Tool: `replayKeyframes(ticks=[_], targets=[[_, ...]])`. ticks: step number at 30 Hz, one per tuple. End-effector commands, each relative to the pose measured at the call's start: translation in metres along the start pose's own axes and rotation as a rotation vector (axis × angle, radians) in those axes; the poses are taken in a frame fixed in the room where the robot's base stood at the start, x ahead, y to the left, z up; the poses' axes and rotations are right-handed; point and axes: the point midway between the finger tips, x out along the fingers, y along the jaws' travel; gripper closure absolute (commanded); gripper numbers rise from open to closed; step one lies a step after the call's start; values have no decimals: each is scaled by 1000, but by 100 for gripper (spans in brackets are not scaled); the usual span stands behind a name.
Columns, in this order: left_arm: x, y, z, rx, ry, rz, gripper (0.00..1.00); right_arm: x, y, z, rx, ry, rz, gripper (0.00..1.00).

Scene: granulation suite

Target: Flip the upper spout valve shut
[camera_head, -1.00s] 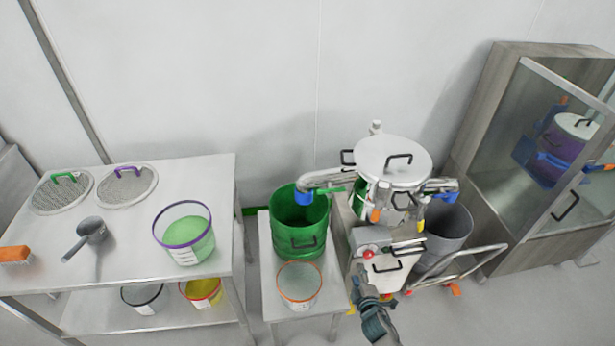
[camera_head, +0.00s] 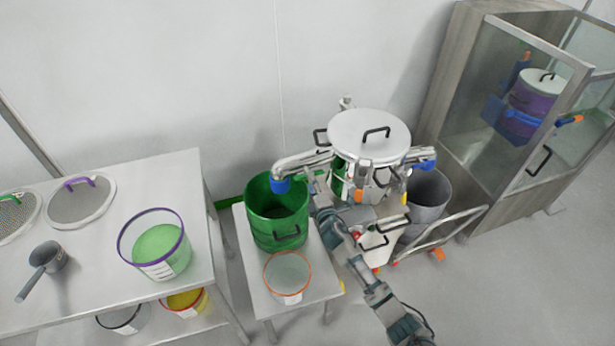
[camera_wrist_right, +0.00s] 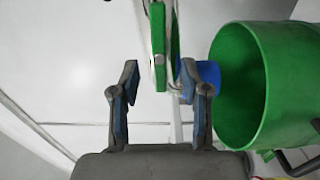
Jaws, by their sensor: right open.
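The sifter machine (camera_head: 370,135) has a white round lid and a silver upper spout (camera_head: 303,161) on its left. The spout ends in a blue outlet (camera_head: 280,186) above a green drum (camera_head: 277,225). In the right wrist view, the green valve handle (camera_wrist_right: 158,45) lies lengthwise, its near end between my two fingertips and apart from both. My right gripper (camera_head: 311,180) is open just below the spout, and also shows in the wrist view (camera_wrist_right: 160,78). In the head view my gripper mostly hides the handle. My left gripper is out of view.
A clear tub with an orange rim (camera_head: 288,272) stands in front of the drum on a small table (camera_head: 325,286). A grey bin (camera_head: 432,195) and a cart rail are to the right. A steel table (camera_head: 120,245) with tubs is left; a glass cabinet is right.

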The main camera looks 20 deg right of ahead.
Motion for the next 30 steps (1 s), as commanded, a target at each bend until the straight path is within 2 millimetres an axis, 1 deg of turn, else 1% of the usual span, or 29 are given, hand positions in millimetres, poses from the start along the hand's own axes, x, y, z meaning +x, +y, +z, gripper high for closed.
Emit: replayKeyframes(ticks=[1,3,7,12,19,20,21,23,24,25,30], targets=[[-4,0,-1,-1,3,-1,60,10,-3,1,1,-1,-2,54],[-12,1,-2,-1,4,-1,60,22,-3,2,2,-1,-2,54],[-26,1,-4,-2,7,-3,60,37,-3,2,3,-1,-2,54],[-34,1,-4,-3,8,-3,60,44,-2,2,3,-1,-2,54],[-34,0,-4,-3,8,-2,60,45,-1,1,2,0,-1,54],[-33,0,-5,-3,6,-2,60,45,-1,1,1,0,-1,62],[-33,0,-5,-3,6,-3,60,45,-1,1,1,0,-1,72],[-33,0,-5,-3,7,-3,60,45,-1,1,1,0,-1,87],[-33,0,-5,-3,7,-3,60,45,-1,1,1,0,-2,97],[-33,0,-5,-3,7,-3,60,45,-1,1,1,0,-2,100],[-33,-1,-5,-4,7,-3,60,44,-2,1,3,1,-3,100]])
